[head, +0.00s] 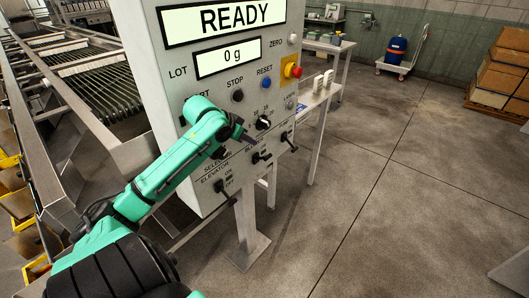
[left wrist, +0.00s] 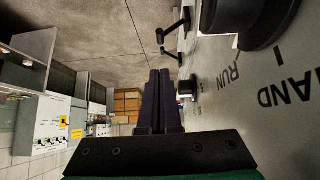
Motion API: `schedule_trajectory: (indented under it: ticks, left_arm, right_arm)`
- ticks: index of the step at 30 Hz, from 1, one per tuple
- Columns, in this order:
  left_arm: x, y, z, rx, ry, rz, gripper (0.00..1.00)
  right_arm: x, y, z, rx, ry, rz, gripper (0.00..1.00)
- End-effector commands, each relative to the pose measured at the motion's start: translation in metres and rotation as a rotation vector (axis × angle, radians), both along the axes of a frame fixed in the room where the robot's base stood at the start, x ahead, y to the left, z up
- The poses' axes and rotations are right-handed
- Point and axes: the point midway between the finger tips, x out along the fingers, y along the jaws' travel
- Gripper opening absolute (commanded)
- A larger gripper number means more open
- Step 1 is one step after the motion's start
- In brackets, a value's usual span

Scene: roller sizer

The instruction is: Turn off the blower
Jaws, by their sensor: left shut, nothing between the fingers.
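The control panel (head: 180,75) has a READY screen and a lower row of small black switch levers. The elevator lever (head: 225,192) is at lower left. A second lever (head: 262,157) is in the middle beside a partly readable label that seems to begin "BL". A third lever (head: 289,138) is further right. My left gripper (head: 243,134) is in front of the panel, below the STOP button and above the middle lever, apart from it. In the left wrist view its fingers (left wrist: 158,92) are shut and empty, with two levers (left wrist: 174,28) beyond the tips. My right gripper is out of view.
A black selector knob (head: 263,122) is just right of my left gripper. A red emergency stop (head: 292,70) and a blue RESET button (head: 266,83) are above. A side table (head: 325,90) stands behind the panel. The floor (head: 390,200) to the right is clear.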

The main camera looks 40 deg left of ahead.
Motion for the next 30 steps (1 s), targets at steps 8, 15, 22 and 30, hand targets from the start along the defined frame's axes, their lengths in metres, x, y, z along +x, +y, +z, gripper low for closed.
schedule_trajectory:
  ticks: [8, 15, 22, 30]
  left_arm:
    - [0.005, 0.006, 0.017, -0.013, -0.031, 0.008, 0.0]
    - [0.011, 0.005, 0.012, -0.015, -0.028, 0.006, 0.0]
    - [0.042, 0.006, -0.017, -0.013, -0.029, 0.008, 0.0]
    - [0.076, 0.005, -0.063, -0.016, -0.025, 0.008, 0.0]
  right_arm:
    - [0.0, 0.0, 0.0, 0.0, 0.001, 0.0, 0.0]
    - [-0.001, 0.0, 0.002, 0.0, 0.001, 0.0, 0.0]
    - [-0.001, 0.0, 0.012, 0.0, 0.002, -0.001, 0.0]
    - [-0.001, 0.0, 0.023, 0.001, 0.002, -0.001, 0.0]
